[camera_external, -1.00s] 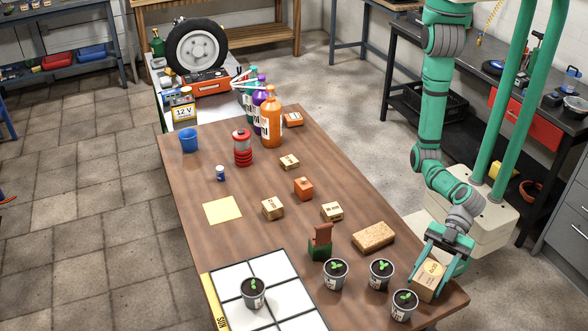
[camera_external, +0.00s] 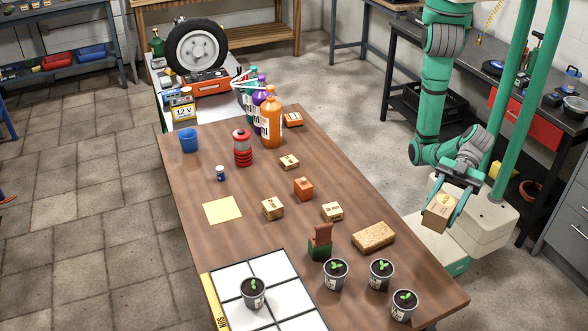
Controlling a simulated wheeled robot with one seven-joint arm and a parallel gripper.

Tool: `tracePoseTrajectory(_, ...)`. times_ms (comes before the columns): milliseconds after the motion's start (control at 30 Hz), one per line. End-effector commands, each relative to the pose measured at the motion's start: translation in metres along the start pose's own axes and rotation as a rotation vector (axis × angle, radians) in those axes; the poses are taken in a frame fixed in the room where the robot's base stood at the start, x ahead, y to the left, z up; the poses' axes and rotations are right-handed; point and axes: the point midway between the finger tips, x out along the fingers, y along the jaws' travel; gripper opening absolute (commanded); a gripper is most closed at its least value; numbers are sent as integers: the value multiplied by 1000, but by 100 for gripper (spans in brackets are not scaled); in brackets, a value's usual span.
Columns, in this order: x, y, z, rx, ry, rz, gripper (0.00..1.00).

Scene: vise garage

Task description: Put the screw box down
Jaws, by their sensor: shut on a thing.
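The screw box (camera_external: 437,213) is a small tan cardboard box with a yellowish mark on its top. My gripper (camera_external: 441,206) is shut on it, with green fingers on either side. In the external view the box appears tilted and held up near the table's right edge, in front of my pale base. The exact gap between box and table is hard to tell. The wooden table (camera_external: 210,250) has several other small boxes on it, such as one near the middle (camera_external: 272,208) and another to its right (camera_external: 332,212).
Potted seedlings (camera_external: 381,275) stand at the table's near right. A cork-coloured block (camera_external: 373,237) lies near the right edge. A white tiled tray (camera_external: 290,299) holds one pot. A yellow sheet (camera_external: 222,210) lies at left. The right corner beyond the pots is bare.

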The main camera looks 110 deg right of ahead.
Motion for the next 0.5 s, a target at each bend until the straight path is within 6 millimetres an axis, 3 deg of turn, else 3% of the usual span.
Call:
tracePoseTrajectory(367,-12,5,-2,3,1,2,16)
tracePoseTrajectory(500,-4,21,-4,14,1,29,16)
